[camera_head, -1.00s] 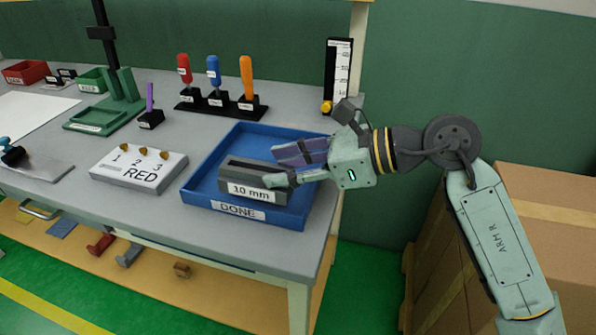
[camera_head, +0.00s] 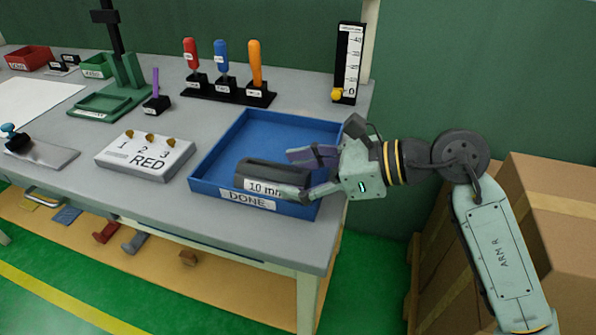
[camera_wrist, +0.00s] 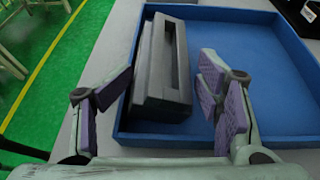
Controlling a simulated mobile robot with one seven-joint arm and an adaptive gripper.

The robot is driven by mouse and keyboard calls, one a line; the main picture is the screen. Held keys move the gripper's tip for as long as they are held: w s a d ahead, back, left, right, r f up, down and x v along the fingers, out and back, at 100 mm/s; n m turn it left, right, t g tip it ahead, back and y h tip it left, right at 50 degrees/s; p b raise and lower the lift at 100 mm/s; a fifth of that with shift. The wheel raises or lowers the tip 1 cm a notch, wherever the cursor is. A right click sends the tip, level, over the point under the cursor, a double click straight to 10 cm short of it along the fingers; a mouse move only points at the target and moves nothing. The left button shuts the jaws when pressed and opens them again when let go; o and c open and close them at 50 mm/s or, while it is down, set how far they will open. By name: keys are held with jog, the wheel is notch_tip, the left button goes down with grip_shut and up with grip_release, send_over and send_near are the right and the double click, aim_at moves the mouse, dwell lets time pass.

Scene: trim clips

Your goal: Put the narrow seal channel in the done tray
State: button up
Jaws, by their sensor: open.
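The dark grey channel (camera_head: 272,175), labelled 10 mm, lies in the blue done tray (camera_head: 219,151), close to the tray's front wall. In the wrist view the channel (camera_wrist: 161,70) shows a long slot along its top and lies along the tray's (camera_wrist: 262,119) left wall. My gripper (camera_head: 303,174) is over the right part of the tray, at the channel's right end. In the wrist view my gripper (camera_wrist: 166,92) is open, with its purple-padded fingers apart on either side of the channel's near end. I cannot tell whether a finger touches it.
A rack of coloured-handled tools (camera_head: 227,90) and a height scale (camera_head: 348,64) stand behind. Cardboard boxes (camera_head: 546,225) are at the right. The tray's back part is empty.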

jog(key=shift+d+r, duration=0.1)
jog(key=shift+r, duration=0.1)
jog(key=b+v, duration=0.3)
jog(key=v, duration=0.9)
